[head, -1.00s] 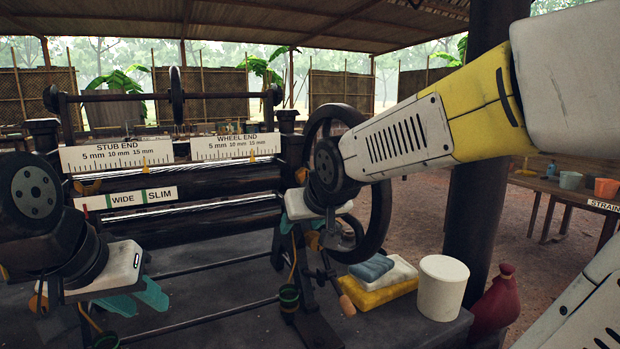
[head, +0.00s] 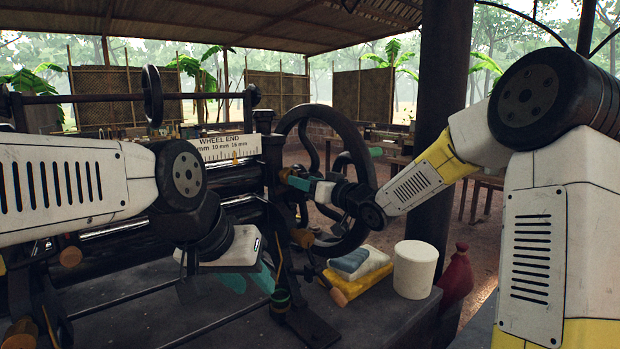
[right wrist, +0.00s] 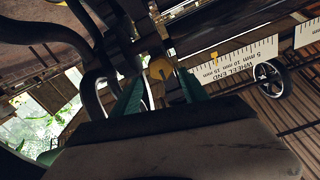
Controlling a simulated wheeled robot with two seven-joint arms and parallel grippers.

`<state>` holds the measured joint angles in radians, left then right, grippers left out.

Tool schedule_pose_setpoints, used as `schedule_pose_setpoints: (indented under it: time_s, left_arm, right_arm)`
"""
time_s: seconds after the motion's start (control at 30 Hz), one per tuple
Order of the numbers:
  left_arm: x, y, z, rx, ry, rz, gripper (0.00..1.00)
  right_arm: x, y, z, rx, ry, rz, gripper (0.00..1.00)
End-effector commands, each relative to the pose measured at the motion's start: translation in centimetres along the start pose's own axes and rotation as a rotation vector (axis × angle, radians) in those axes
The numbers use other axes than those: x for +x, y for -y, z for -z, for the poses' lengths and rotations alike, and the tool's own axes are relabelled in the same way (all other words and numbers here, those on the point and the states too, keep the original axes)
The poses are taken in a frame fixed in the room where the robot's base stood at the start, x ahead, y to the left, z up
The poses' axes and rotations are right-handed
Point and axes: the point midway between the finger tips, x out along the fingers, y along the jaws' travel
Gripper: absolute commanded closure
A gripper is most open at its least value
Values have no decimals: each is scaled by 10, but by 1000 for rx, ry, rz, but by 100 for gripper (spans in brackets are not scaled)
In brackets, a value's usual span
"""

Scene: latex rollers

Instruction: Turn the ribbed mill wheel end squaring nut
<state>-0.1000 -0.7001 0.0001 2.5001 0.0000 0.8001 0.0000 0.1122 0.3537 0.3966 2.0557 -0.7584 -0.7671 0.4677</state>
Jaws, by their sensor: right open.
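The wheel end scale (head: 230,146) is a white plate on the mill, with a small orange pointer; it also shows in the right wrist view (right wrist: 238,61). A yellow-brown nut-like knob (right wrist: 160,69) shows beyond and between the fingertips of my right gripper (right wrist: 158,90). Its ribs are too small to make out, and I cannot tell whether a finger touches it. In the head view my right gripper (head: 288,178) is at the wheel end post, beside the big handwheel, with teal fingers open. My left gripper (head: 248,281) is open and empty, low before the rollers.
The big black handwheel (head: 363,150) stands close behind my right gripper.

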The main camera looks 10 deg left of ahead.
Motion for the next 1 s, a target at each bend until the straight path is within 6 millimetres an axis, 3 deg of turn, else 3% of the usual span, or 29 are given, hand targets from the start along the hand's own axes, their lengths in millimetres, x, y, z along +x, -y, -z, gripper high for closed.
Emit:
schedule_pose_setpoints:
  time_s: [0.4, 0.8, 1.0]
  left_arm:
    - [0, 0, 0, 0, 0, 0, 64]
    - [0, 0, 0, 0, 0, 0, 64]
    - [0, 0, 0, 0, 0, 0, 64]
  right_arm:
    - [61, 0, 0, 0, 1, -1, 48]
    - [70, -1, 0, -1, 1, -3, 48]
    - [70, -1, 0, -1, 1, -3, 87]
